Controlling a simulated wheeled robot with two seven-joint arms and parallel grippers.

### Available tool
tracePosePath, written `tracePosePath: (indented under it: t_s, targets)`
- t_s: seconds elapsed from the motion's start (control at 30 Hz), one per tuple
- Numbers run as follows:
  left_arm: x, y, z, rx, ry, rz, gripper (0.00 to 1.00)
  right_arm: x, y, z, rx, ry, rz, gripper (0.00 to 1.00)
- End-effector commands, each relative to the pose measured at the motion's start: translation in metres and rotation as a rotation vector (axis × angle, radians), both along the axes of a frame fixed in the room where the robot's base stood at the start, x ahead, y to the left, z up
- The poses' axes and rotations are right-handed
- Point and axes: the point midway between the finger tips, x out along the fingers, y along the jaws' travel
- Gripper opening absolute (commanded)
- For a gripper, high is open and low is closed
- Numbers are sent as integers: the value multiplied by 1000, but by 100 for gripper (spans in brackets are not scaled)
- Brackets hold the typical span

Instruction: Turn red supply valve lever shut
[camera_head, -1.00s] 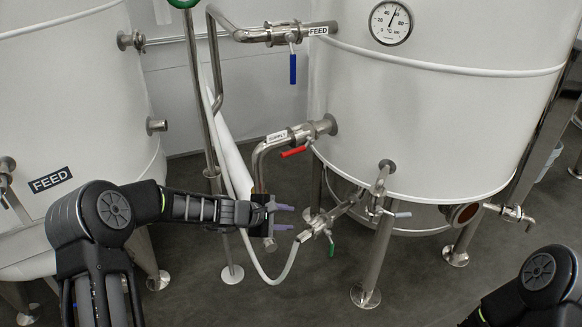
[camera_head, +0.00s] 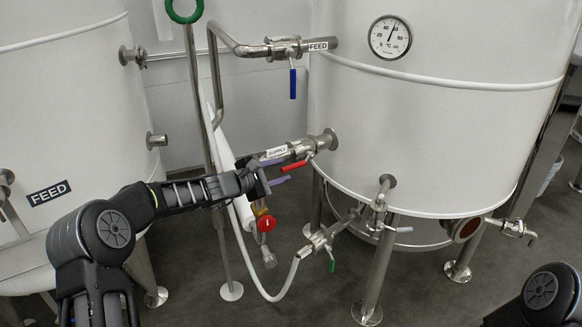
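The red supply valve lever (camera_head: 297,165) sits on the metal pipe marked SUPPLY (camera_head: 277,152), which leaves the right tank (camera_head: 430,130). The lever slants down and left, roughly along the pipe. My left gripper (camera_head: 282,171) is at the lever's free left end. Its two purple-grey fingers are apart, one above and one below the lever's end as seen from here. I cannot tell whether they touch it. The gripper body hides part of the pipe behind it. My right gripper is out of view; only a part of my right arm shows at the lower right.
A blue lever (camera_head: 292,83) hangs from the FEED pipe above. A red round knob (camera_head: 265,223) is below my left gripper. A white hose (camera_head: 262,292) loops to a valve with a green lever (camera_head: 331,261). A steel post (camera_head: 207,120) stands behind my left arm.

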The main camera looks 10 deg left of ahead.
Motion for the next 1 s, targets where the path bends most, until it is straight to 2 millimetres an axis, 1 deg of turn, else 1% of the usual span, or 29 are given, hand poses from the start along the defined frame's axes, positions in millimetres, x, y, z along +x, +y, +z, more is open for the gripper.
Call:
tracePosePath:
  t_s: [0.1, 0.3, 0.43, 0.7, 1.0]
  targets:
    - [17, -11, -4, 2, 0, -3, 37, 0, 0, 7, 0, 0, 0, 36]
    - [39, -22, -11, 1, 0, -1, 37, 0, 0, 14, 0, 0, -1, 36]
    - [45, -25, -15, 3, 1, 0, 37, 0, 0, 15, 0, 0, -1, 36]
    - [46, -25, -15, 2, 1, 1, 37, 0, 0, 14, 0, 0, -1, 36]
    - [45, -25, -15, 2, 1, 1, 12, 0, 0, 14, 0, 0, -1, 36]
